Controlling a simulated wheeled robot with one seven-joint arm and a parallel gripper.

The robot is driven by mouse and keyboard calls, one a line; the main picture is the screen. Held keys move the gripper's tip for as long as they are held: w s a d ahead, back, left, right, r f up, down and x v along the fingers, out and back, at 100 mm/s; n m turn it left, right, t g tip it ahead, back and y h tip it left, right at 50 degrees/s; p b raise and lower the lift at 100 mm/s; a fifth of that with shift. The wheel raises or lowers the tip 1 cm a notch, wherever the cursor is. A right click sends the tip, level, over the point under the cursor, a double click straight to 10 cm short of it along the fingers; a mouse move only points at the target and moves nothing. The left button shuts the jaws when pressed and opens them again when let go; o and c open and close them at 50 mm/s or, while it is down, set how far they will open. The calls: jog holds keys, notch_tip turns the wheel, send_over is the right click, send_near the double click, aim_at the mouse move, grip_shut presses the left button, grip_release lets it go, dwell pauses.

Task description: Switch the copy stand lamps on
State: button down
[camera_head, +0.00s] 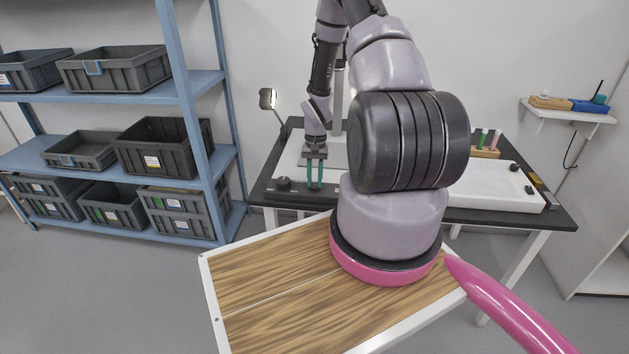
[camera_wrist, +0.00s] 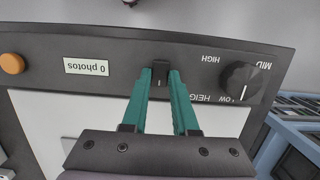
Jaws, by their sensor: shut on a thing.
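The copy stand (camera_head: 290,190) is on the dark table at the back, its front panel (camera_wrist: 205,50) filling the upper wrist view. One stand lamp (camera_head: 267,98) shows on a thin arm at the left; I cannot tell whether it is lit. My gripper (camera_head: 315,187) points down at the panel. In the wrist view its teal fingers (camera_wrist: 161,75) are shut on a small black switch (camera_wrist: 160,73) with a pale mark. My arm hides the middle of the stand and any lamp on the right.
On the panel are a round black knob (camera_wrist: 240,82) marked LOW, MID and HIGH, a "0 photos" display (camera_wrist: 86,67) and an orange button (camera_wrist: 12,64). A white tray (camera_head: 495,185) stands at the right. Blue shelving (camera_head: 190,110) with grey crates is at the left.

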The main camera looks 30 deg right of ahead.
aim_at(315, 184)
jog(key=c, duration=0.7)
grip_release()
jog(key=r, duration=0.3)
jog(key=w+r, duration=0.1)
jog(key=r, duration=0.3)
jog(key=d+r, duration=0.1)
jog(key=r, duration=0.2)
jog(key=shift+w+r, duration=0.3)
jog(key=shift+r, duration=0.05)
